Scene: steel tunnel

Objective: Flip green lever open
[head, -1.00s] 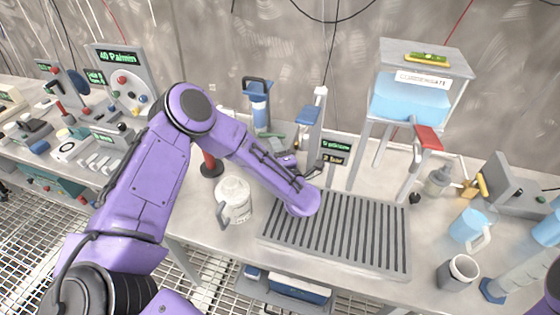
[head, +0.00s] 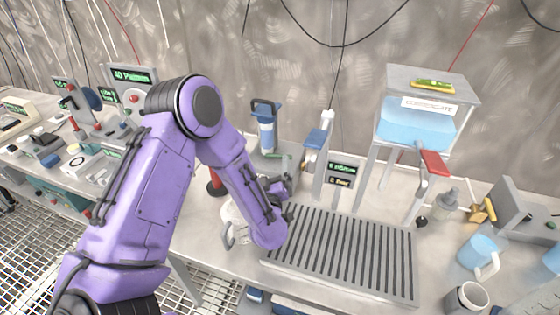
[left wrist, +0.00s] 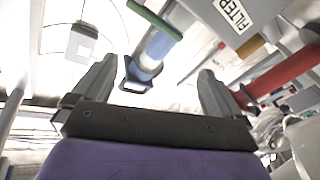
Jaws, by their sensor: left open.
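The green lever (left wrist: 152,18) shows at the top of the left wrist view as a slanted bar by a blue-and-white cylinder (left wrist: 150,55). A grey part marked FILTER (left wrist: 232,12) is to its right. In the head view, a small green piece (head: 283,163), which looks like the same lever, lies low beside the grey upright (head: 322,158). My left gripper (head: 281,186) is close in front of it, partly hidden by my forearm. My right gripper is out of view.
A slatted drain tray (head: 345,245) lies right of my left forearm. A white jug (head: 232,215) is partly hidden behind my arm. A stand with a blue tank (head: 415,125) and a red lever (head: 433,163) is at the right. Blue mugs (head: 480,250) stand near the right edge.

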